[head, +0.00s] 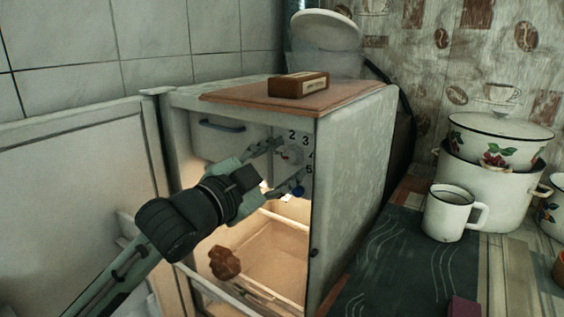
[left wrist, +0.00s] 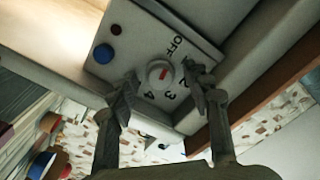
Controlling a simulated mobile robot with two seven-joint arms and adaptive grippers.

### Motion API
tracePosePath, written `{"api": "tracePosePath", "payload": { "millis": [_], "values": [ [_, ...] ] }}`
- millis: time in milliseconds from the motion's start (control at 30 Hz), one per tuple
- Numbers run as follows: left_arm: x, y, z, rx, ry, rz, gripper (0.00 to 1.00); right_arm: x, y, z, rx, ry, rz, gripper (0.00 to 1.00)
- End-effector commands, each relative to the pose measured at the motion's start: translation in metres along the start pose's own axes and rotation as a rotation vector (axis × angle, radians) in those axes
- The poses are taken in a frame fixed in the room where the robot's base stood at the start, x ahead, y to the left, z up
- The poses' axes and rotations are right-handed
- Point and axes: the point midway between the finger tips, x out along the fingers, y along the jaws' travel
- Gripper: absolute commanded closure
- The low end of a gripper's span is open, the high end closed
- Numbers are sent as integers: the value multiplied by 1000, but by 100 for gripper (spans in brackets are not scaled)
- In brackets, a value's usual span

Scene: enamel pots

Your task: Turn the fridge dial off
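The fridge (head: 352,165) stands open, its door (head: 75,190) swung out to the left. The dial (head: 290,154) is a white round knob with a red mark, on a panel inside at the upper right, with numbers around it. In the left wrist view the dial (left wrist: 160,73) sits between the fingers, and "OFF" and several numbers show beside it. The red mark does not point clearly at "OFF". My left gripper (head: 287,165) is open, one finger on each side of the dial; I cannot tell whether they touch it. My right gripper is out of view.
A blue button (left wrist: 104,54) and a dark red one (left wrist: 118,31) are near the dial. A small box (head: 298,86) lies on the wooden board (head: 235,96) atop the fridge. A mug (head: 447,214) and enamel pots (head: 490,190) stand at right.

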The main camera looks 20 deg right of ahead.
Motion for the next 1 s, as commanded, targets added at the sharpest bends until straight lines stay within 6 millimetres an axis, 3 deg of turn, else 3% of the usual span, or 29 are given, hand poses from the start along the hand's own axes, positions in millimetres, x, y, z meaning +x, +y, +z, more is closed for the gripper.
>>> {"api": "tracePosePath", "payload": {
  "millis": [267, 700, 1000],
  "values": [
    [-7, 0, 0, 1, 0, 0, 51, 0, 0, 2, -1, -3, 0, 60],
    [-93, 0, 1, 3, -2, 1, 51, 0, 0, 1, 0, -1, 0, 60],
    [-120, 0, 0, 0, 0, 0, 51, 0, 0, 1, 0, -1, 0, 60]
  ]
}}
